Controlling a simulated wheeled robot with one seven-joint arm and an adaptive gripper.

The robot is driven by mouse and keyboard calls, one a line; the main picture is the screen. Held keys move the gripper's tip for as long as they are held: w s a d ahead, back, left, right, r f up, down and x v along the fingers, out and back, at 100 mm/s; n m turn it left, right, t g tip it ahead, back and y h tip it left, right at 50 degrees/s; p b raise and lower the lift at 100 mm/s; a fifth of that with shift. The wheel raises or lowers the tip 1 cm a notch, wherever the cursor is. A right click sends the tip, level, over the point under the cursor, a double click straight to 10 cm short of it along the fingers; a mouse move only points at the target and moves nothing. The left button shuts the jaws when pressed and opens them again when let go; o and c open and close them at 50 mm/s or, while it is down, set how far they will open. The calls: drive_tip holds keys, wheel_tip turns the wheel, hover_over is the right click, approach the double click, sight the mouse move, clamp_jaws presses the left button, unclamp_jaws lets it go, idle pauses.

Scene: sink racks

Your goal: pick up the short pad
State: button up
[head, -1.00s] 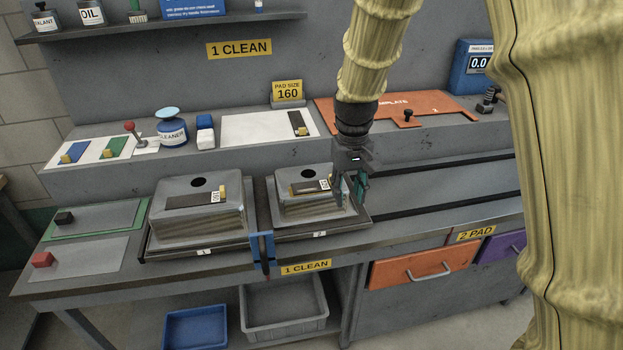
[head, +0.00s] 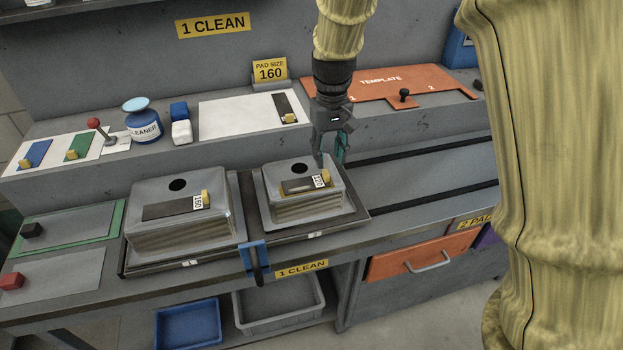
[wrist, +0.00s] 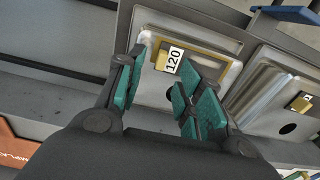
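The short pad (head: 297,187) is a dark strip with a yellow tab and a white 120 label. It lies on top of the smaller, right-hand metal sink (head: 330,196). In the wrist view the pad (wrist: 203,64) shows beyond my fingers, partly hidden by the right one. My gripper (head: 333,158) is at the back right of this sink, apart from the pad. In the wrist view my gripper (wrist: 158,95) has its teal fingertips spread, with nothing between them. A longer pad (head: 170,207) labelled 160 lies on the larger left sink (head: 190,235).
A blue clamp (head: 254,256) stands between the sinks at the front edge. Another dark pad (head: 283,106) lies on a white sheet behind, near a PAD SIZE 160 sign (head: 270,70). An orange template (head: 385,83) lies behind right. The bench right of the sinks (head: 420,175) is clear.

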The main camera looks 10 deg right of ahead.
sight(327, 174)
drive_tip(key=shift+f, duration=0.35)
drive_tip(key=shift+s+f+p, duration=0.15)
drive_tip(key=shift+f+p, duration=0.2)
drive_tip(key=shift+f, duration=0.2)
drive_tip(key=shift+a+f+p, duration=0.15)
drive_tip(key=shift+f+p, duration=0.45)
drive_tip(key=shift+f, duration=1.55)
clamp_jaws()
